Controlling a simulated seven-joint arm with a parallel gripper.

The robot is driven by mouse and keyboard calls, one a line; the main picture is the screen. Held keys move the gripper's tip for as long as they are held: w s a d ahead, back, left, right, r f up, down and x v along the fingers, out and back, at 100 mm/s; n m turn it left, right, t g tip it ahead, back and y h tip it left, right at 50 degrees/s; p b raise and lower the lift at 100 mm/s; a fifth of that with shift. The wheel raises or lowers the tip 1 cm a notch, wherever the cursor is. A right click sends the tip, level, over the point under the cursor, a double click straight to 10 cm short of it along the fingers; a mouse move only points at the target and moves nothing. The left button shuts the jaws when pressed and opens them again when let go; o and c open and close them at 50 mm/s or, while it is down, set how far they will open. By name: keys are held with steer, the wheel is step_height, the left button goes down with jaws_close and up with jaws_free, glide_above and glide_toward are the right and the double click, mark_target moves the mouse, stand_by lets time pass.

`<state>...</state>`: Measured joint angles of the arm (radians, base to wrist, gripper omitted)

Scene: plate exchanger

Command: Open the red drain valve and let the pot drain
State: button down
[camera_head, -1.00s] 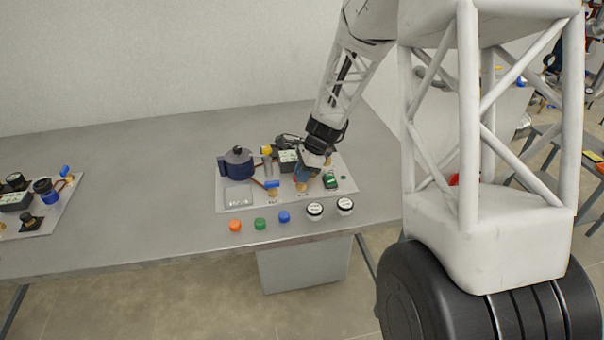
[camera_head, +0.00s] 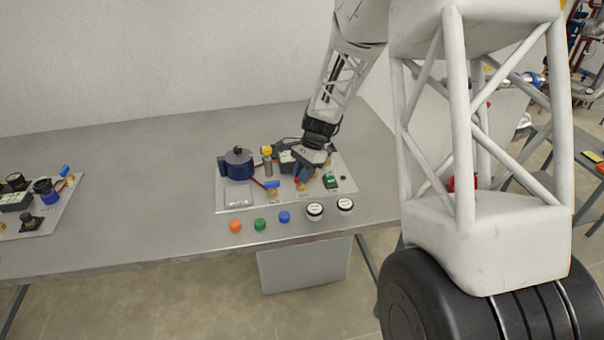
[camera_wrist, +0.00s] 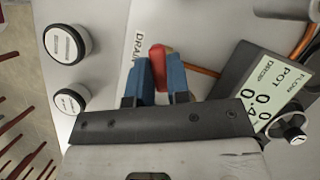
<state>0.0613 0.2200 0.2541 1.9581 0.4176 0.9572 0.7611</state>
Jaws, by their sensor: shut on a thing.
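The red drain valve handle (camera_wrist: 158,66) stands between my two blue fingers in the wrist view, beside the printed DRAIN label (camera_wrist: 135,50). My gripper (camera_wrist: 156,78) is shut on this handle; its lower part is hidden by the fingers. In the head view my gripper (camera_head: 302,176) is low over the right half of the white board, and the valve is mostly hidden there. The dark blue pot (camera_head: 238,165) stands at the board's back left. The pot's liquid level cannot be seen.
A clear square tray (camera_head: 238,196) lies in front of the pot, near a blue-handled valve (camera_head: 271,184). Orange (camera_head: 235,225), green (camera_head: 259,223) and blue (camera_head: 284,217) caps and two white-topped knobs (camera_head: 315,211) line the front. Another board (camera_head: 45,215) lies left; the table between is clear.

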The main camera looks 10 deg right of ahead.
steer(key=n+g+h, duration=0.1)
steer(key=n, duration=0.5)
steer(key=shift+a+g+h, duration=0.1)
steer(key=shift+g+h, duration=0.3)
steer(key=n+h, duration=0.1)
steer(key=n, duration=0.2)
steer(key=n+h, duration=0.1)
steer(key=n, duration=0.2)
steer(key=shift+n+g, duration=0.3)
steer(key=shift+g, duration=0.1)
steer(key=c, duration=1.1)
jaws_free()
steer(key=shift+w+r, duration=0.1)
steer(key=shift+w, duration=0.05)
steer(key=shift+v, duration=3.75)
steer(key=shift+a, duration=0.1)
